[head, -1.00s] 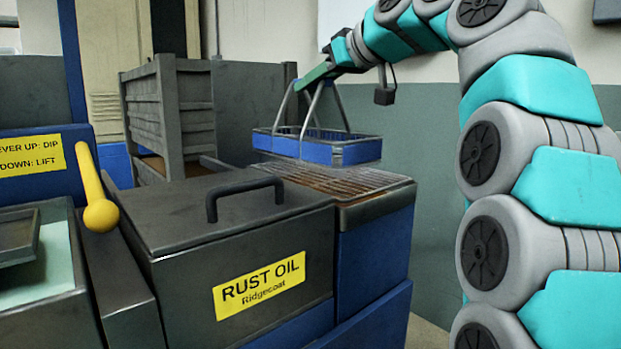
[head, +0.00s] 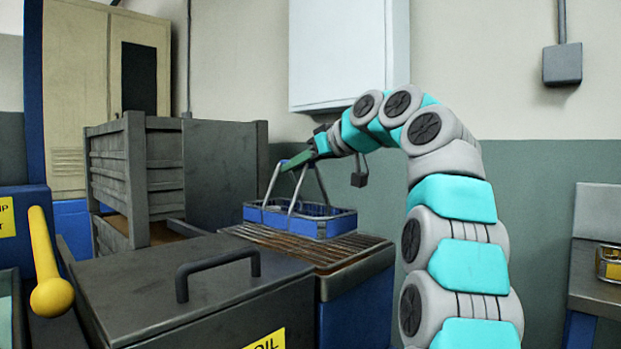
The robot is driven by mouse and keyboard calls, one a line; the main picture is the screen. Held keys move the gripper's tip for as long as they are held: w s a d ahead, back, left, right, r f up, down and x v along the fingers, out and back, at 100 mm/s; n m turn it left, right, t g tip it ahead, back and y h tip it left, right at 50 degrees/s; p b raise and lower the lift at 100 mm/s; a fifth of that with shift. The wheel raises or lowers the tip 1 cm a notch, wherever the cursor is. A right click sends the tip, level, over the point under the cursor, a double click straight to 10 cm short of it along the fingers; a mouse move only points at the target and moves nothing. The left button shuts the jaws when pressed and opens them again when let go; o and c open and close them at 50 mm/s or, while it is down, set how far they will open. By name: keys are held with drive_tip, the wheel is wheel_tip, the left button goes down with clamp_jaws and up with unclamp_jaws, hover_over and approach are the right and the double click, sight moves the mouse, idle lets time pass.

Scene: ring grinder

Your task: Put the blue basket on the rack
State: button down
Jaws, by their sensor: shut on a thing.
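The blue basket (head: 325,228) is upright over the rear part of the slatted, rust-brown rack (head: 345,248). Its underside is at or very near the slats; I cannot tell for sure whether it touches. Its grey handle (head: 322,187) rises in two bowed bars to my gripper (head: 292,164). My green-fingered gripper is shut on the top of the handle, above the basket. The fingertips are small and partly merge with the handle in the head view.
A dark lidded rust oil tank (head: 190,290) with a raised handle (head: 218,268) stands in front of the rack. A grey slatted bin (head: 135,180) is behind at left. A yellow lever (head: 48,275) is at far left. A side table (head: 597,275) stands at right.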

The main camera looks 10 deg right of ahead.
drive_tip(key=w+d+f, duration=0.4)
drive_tip(key=w, duration=0.2)
idle(0.6)
drive_tip(key=shift+s+f, duration=0.1)
drive_tip(key=c, duration=0.8)
unclamp_jaws()
drive_tip(key=shift+o, duration=0.2)
drive_tip(key=shift+d, duration=0.1)
